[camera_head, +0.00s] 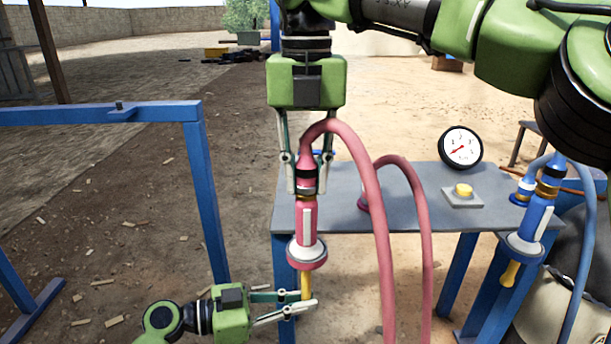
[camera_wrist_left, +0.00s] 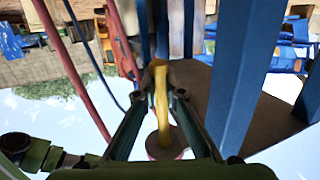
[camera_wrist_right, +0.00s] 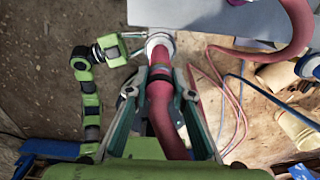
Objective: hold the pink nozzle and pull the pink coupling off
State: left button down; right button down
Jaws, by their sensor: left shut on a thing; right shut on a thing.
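The pink nozzle (camera_head: 306,222) hangs upright in the head view, with a white-and-pink flange and a yellow tip (camera_head: 306,284) below. The pink coupling (camera_head: 307,172), with a dark band and a pink hose arching from its top, sits in line on the nozzle; I see no gap between them. My right gripper (camera_head: 307,186) points down, shut around the coupling. My left gripper (camera_head: 309,298) comes from the lower left, shut on the yellow tip, which also shows in the left wrist view (camera_wrist_left: 160,95). In the right wrist view the hose (camera_wrist_right: 165,108) partly hides the coupling.
A grey table (camera_head: 400,196) with blue legs stands behind, carrying a pressure gauge (camera_head: 461,147) and a yellow button (camera_head: 463,190). A blue nozzle (camera_head: 533,218) hangs at the right. A blue frame (camera_head: 205,190) stands at the left. Pink hoses run down in front of the table.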

aim_at(307, 153)
jog(key=shift+r, duration=2.95)
pick_arm(q)
jog(key=c, duration=2)
grip_release()
jog(key=shift+c, duration=0.2)
